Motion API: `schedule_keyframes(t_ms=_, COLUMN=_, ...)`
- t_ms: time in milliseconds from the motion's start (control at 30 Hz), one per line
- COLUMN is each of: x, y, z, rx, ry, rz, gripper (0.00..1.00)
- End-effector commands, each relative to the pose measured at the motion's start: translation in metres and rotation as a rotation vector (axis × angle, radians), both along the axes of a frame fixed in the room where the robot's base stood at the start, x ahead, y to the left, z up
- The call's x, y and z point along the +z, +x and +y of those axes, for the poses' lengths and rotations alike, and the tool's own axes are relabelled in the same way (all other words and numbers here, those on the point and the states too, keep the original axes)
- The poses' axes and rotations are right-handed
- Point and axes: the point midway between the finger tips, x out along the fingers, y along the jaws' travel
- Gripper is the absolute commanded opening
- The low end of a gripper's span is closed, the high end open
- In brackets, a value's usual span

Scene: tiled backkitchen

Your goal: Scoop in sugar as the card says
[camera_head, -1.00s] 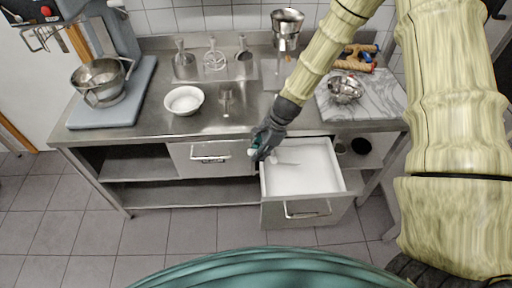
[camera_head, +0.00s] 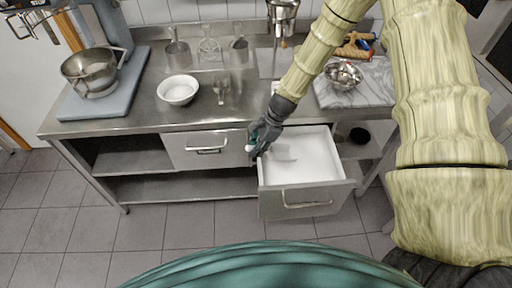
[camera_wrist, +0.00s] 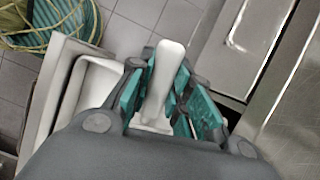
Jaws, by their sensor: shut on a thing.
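My gripper (camera_head: 262,138) is at the left edge of the open drawer (camera_head: 290,209). It is shut on the white handle of a scoop (camera_wrist: 164,80), which stands up between the teal finger pads in the wrist view. A pale flat part (camera_head: 285,155), seemingly the scoop's head, shows just right of the fingers, over the drawer. The drawer is white inside; I cannot tell sugar from lining. A white bowl (camera_head: 178,90) stands on the steel counter. I cannot make out a card.
A mixer with a steel bowl (camera_head: 92,72) stands at the left. A shiny metal bowl (camera_head: 343,75) sits on a marble board (camera_head: 380,88) at the right. A closed drawer (camera_head: 206,150) is left of the open one.

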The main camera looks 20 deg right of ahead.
Motion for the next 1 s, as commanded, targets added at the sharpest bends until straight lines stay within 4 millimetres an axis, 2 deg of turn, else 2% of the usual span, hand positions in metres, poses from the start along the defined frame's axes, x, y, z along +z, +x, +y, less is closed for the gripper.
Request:
schedule_keyframes(t_ms=600, x=-0.034, y=-0.001, z=-0.009, rx=0.000, ry=-0.014, rz=0.000, gripper=0.00)
schedule_keyframes(t_ms=1000, x=-0.037, y=-0.001, z=-0.010, rx=0.000, ry=-0.017, rz=0.000, gripper=0.00)
